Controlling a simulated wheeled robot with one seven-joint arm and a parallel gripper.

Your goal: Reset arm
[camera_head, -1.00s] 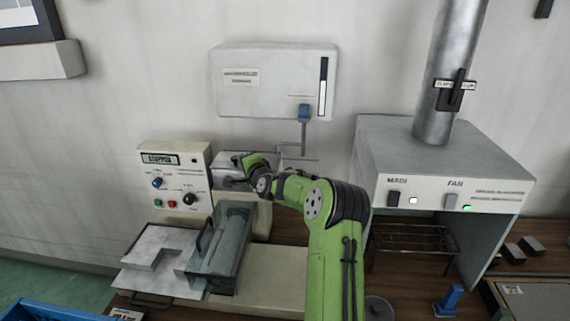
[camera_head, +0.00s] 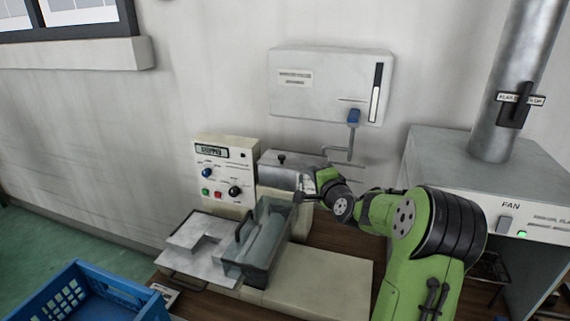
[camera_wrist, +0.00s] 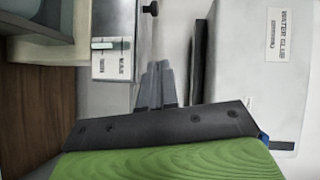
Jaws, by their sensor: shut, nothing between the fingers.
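My green arm reaches in from the lower right in the head view. My gripper (camera_head: 300,196) is near the right side of the control panel, above the back end of the clear-walled tray box. In the wrist view my gripper (camera_wrist: 158,70) has its two grey fingers together with nothing between them. Beyond the fingers are a grey metal box with a small label and black knob (camera_wrist: 150,8) and a pale wall. In the head view the fingertips are small and partly hard to make out.
The control panel (camera_head: 226,172) stands behind the clear-walled box (camera_head: 236,262) and a white notched plate (camera_head: 190,238). A white wall box (camera_head: 320,95) with a blue-handled tap (camera_head: 353,117) hangs above. A fume hood (camera_head: 450,150) stands right; a blue crate (camera_head: 120,292) is lower left.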

